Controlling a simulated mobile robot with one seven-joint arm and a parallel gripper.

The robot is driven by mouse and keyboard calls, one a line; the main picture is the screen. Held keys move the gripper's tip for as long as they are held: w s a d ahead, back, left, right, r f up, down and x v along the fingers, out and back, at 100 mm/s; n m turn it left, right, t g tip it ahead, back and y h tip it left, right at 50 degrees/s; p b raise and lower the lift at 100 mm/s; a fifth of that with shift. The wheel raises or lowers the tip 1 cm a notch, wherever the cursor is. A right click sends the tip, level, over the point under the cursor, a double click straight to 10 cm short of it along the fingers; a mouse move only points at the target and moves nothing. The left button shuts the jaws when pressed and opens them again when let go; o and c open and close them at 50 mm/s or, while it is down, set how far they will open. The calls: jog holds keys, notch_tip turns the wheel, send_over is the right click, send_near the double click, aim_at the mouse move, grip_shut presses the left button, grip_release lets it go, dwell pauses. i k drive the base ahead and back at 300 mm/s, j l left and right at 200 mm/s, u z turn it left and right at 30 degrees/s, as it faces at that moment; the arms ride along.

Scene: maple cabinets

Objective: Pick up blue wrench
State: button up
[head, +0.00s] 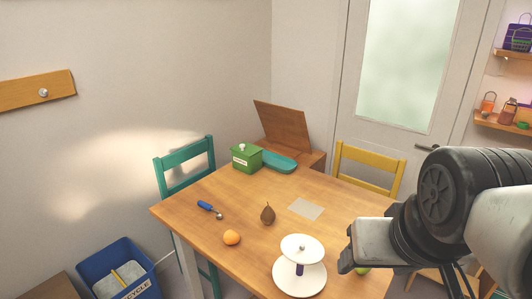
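A small tool with a blue handle (206,206) and a short silver-grey head lies on the left part of the wooden table (255,195). It is the only blue hand tool in view; it is too small to tell surely whether it is a wrench. My gripper (349,248) is at the right, over the table's right side and well apart from the blue-handled tool. Its fingers are seen from the side and dark, so I cannot tell how far apart they are.
On the table are an orange (231,237), a brown pear (267,213), a white tiered stand (300,278), a grey sheet (306,208), a green box (246,158) and a teal tray (280,162). Teal (183,160) and yellow (368,168) chairs flank it. A blue recycling bin (101,263) stands left.

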aim_at(207, 206)
jog(key=k+j, duration=0.3)
jog(key=j, duration=0.15)
jog(key=i+j, duration=0.1)
jog(key=j, duration=0.5)
jog(key=i+j, duration=0.1)
jog(key=j, duration=0.45)
jog(key=i+j, duration=0.2)
jog(key=i, duration=0.15)
jog(key=i+j, duration=0.2)
jog(key=i, duration=0.15)
jog(key=k+j+u, duration=0.05)
